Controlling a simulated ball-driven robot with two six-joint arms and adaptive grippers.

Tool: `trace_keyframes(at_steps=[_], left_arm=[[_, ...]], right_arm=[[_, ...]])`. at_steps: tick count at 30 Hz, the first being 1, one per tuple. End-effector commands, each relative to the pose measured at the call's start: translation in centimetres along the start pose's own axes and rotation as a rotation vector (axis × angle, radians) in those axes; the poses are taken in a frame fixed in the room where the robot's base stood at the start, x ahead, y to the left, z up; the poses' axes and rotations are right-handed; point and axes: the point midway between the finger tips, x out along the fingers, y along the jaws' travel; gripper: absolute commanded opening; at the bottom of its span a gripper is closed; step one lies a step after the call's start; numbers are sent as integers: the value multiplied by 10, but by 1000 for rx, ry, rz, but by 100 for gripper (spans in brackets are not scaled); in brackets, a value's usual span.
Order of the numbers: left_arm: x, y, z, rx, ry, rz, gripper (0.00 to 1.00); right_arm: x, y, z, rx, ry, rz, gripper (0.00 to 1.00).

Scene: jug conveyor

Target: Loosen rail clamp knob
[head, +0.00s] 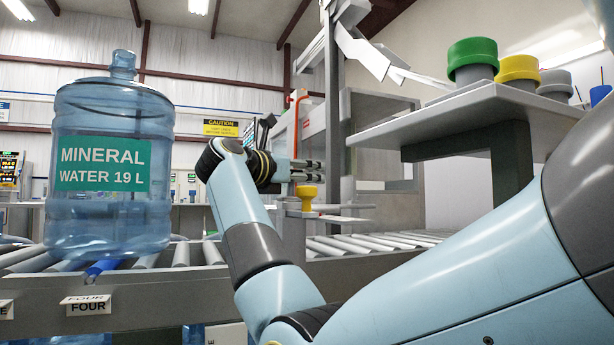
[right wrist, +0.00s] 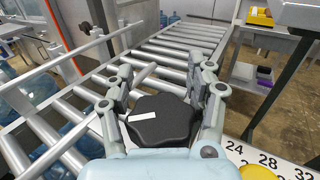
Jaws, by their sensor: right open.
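A black lobed knob (right wrist: 163,120) with a white stripe shows in the right wrist view, between the fingers of my right gripper (right wrist: 165,76). The fingers are spread, one on each side of the knob; I cannot tell whether either touches it. In the head view my right gripper (head: 317,170) points right, above a yellow knob (head: 307,193) on the conveyor frame. The black knob cannot be made out there. My left gripper is not in view.
A large blue water jug (head: 110,215) stands upright on the rollers (head: 183,254) at left. A grey shelf (head: 465,112) with green, yellow and grey capped pieces is at right. A white scale plate (right wrist: 272,160) with numbers lies beside my right gripper. Metal rails (right wrist: 75,55) run at left.

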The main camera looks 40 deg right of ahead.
Motion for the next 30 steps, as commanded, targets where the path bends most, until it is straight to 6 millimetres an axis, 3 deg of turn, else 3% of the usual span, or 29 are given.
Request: trace_keyframes(at_steps=[6,18,30], left_arm=[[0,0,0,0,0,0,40],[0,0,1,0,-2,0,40],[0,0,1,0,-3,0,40]], right_arm=[[0,0,0,0,0,0,53],[0,0,0,-1,0,0,1],[-1,0,-1,-1,2,0,0]])
